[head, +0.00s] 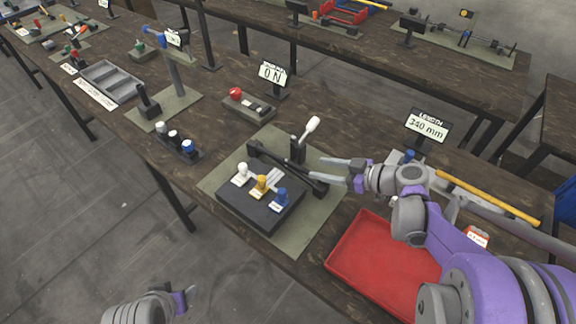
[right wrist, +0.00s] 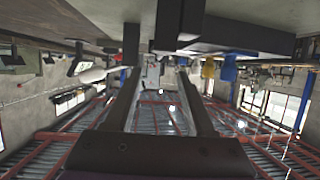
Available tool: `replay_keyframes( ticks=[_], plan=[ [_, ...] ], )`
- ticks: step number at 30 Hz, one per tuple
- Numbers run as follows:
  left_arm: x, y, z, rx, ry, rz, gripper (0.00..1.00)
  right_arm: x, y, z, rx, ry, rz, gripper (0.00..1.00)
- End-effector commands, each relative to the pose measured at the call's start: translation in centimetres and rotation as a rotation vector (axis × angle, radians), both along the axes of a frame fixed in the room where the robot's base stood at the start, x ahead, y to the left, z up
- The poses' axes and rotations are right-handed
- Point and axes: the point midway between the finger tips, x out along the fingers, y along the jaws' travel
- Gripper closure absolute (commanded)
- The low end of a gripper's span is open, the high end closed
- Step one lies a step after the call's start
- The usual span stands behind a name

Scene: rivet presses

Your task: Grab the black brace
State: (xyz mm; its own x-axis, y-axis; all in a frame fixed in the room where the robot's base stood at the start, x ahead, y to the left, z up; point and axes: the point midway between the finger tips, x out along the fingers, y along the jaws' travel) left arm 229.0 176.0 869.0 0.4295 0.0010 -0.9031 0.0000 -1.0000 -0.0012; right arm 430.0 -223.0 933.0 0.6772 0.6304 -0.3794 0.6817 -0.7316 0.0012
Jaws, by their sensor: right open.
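The black brace (head: 283,166) is a long dark bar lying slantwise on the green mat, behind a black block with white, yellow and blue knobs. My right gripper (head: 320,169) comes in from the right and is open, its fingertips at the brace's right end. I cannot tell whether they touch it. In the right wrist view the two fingers (right wrist: 160,78) stand apart with a gap between them. Dark parts overhead there cannot be told apart clearly. My left gripper (head: 184,300) is at the bottom left, away from the table; its jaw state is unclear.
A white-handled lever (head: 309,129) stands just behind the brace. The knob block (head: 262,205) is in front. A red tray (head: 378,262) lies at the right front, below my right arm. A "340 mm" sign (head: 427,127) and a yellow bar (head: 487,197) are at the right.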

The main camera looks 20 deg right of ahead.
Motion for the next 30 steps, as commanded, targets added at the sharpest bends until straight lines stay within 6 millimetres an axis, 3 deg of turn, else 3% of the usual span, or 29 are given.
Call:
replay_keyframes(
  ticks=[6,21,30],
  plan=[
    [0.0,0.0,-0.2,0.0,0.001,0.0,0.41,2.4,2.3,-1.4,-0.001,0.001,0.003,0.45],
    [0.0,0.0,-0.2,0.0,0.001,0.0,0.41,6.2,5.9,-3.5,0.0,0.003,0.002,0.45],
    [0.0,0.0,-0.2,0.0,0.001,0.0,0.41,6.6,6.2,-3.7,0.0,0.003,-0.001,0.45]
  ],
)
